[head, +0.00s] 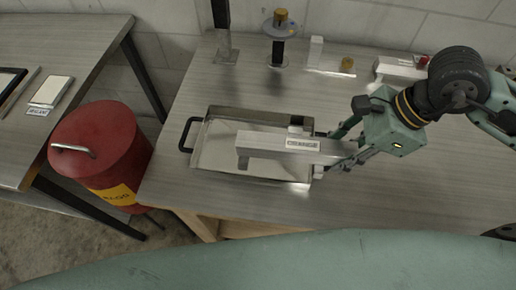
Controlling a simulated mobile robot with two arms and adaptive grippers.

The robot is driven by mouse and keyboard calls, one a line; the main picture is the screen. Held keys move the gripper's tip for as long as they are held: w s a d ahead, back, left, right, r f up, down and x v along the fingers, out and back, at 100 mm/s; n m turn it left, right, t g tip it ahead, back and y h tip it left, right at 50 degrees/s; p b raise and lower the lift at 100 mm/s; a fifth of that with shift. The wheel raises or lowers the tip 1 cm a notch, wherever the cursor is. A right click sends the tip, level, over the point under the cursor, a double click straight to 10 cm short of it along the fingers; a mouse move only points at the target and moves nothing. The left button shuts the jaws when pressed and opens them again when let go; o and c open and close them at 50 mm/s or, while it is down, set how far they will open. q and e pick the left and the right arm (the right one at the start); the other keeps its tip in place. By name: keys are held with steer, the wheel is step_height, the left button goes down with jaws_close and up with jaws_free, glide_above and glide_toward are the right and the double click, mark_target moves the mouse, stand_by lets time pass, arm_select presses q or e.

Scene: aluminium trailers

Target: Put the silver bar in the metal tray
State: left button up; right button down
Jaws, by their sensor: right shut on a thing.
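The silver bar (268,144) is a long square metal piece with a label reading "ORANGE". My right gripper (345,150) comes in from the right and is shut on the bar's right end. The bar extends left across the metal tray (215,165), a shallow rectangular tray with a black handle at its left end. The bar appears above the tray floor; I cannot tell whether it touches the rim. The bar and gripper hide part of the tray's right side. My left gripper is not in view.
Behind the tray on the workbench (180,190) stand a round-topped stand (280,30), a white upright block (316,50) and other metal parts. A red lidded bin (100,150) stands in the gap left of the bench. Another table (80,40) is at far left.

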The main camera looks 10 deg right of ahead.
steer(key=shift+w+a, duration=0.1)
steer(key=shift+a, duration=0.15)
steer(key=w+a+f+p, duration=0.1)
steer(key=w+a+f, duration=0.1)
steer(key=a, duration=0.1)
steer(key=w+a+f+p, duration=0.1)
steer(key=w+a+f, duration=0.1)
steer(key=a, duration=0.1)
steer(key=w+a+f+p, duration=0.2)
steer(key=a, duration=0.1)
steer(key=shift+w+f, duration=0.2)
steer(key=shift+f, duration=0.05)
steer(key=shift+w+f, duration=0.1)
steer(key=shift+f, duration=0.1)
step_height(320, 180, down, 3)
steer(key=shift+f+p, duration=0.15)
steer(key=shift+p, duration=0.65)
steer(key=shift+f, duration=0.35)
steer(key=c, duration=1.8)
jaws_free()
steer(key=shift+f, duration=0.15)
steer(key=o, duration=0.5)
